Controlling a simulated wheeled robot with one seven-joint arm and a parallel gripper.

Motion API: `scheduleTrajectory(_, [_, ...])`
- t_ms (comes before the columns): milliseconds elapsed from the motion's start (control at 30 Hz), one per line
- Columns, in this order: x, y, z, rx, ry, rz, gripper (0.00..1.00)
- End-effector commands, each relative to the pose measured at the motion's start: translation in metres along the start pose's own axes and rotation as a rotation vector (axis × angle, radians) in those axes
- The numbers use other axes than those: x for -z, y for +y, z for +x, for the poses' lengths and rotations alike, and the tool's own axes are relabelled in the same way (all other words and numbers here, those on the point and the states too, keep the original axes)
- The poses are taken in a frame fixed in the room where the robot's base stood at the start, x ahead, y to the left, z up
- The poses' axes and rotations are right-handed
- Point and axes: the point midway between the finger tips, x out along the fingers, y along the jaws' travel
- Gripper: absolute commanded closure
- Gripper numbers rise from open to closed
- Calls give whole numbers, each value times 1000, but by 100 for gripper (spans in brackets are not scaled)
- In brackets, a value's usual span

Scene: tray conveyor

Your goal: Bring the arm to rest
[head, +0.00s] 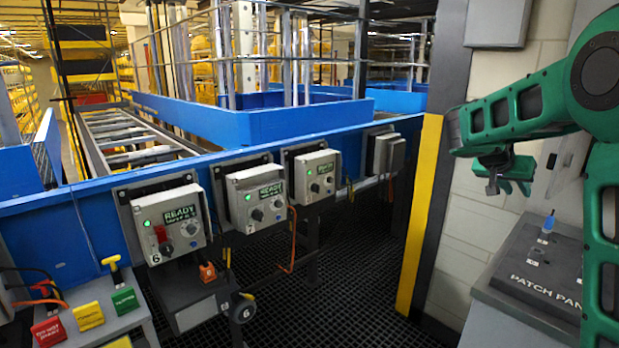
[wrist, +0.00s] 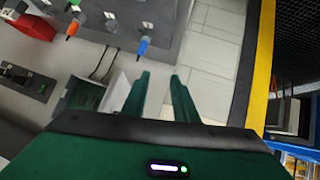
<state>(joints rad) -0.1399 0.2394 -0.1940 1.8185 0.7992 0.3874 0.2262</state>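My gripper (head: 508,186) is at the right of the head view, held in the air in front of the pale block wall, above and left of the patch panel (head: 545,262). In the wrist view its two green fingers (wrist: 160,76) stand apart with nothing between them. Pale floor tiles show through the gap. My green arm fills the right edge of the head view and hides part of the panel. A blue plug (head: 549,222) stands upright in the panel; it also shows in the wrist view (wrist: 143,47), just beyond the fingers, apart from them.
A yellow-edged post (head: 418,215) stands left of my gripper. Several grey control boxes, one reading READY (head: 172,222), hang on the blue conveyor frame. Coloured tags (head: 88,316) lie lower left. The wrist view also shows an orange plug (wrist: 72,28) and a red box (wrist: 28,24).

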Motion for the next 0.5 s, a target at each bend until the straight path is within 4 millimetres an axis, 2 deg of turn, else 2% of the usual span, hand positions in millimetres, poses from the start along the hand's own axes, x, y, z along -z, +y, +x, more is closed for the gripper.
scheduleTrajectory(267, [-105, 5, -65, 284, -182, -220, 74])
scheduleTrajectory(500, [-208, 17, -133, 513, -291, -425, 74])
